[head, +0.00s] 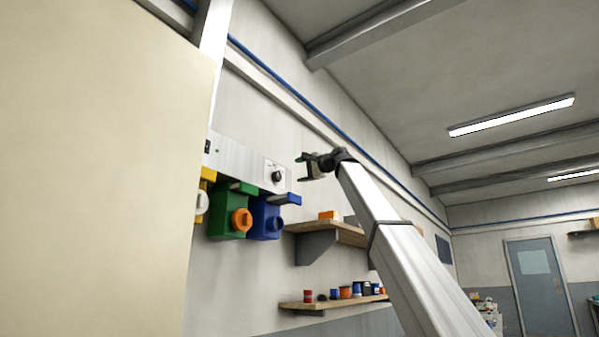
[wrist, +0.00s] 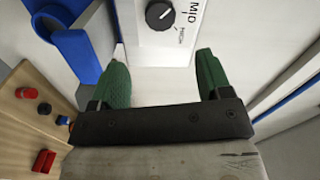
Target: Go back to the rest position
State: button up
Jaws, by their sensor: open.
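My gripper (head: 308,166) is raised on my arm in the head view, to the right of a wall panel (head: 236,160) with a black knob (head: 277,176). In the wrist view my gripper (wrist: 163,75) shows two green fingers spread apart with nothing between them. The black knob (wrist: 160,15) on its white plate lies just beyond the fingertips, and "MID" can be read beside it. The picture does not clearly show whether a fingertip touches the plate.
Green (head: 228,220) and blue (head: 265,220) units hang under the panel, close to my gripper. A wooden shelf (head: 310,226) with an orange item sits below right. A lower shelf (head: 305,305) holds several small items. A large cream surface (head: 95,170) fills the left.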

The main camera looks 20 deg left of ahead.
dwell(0.4)
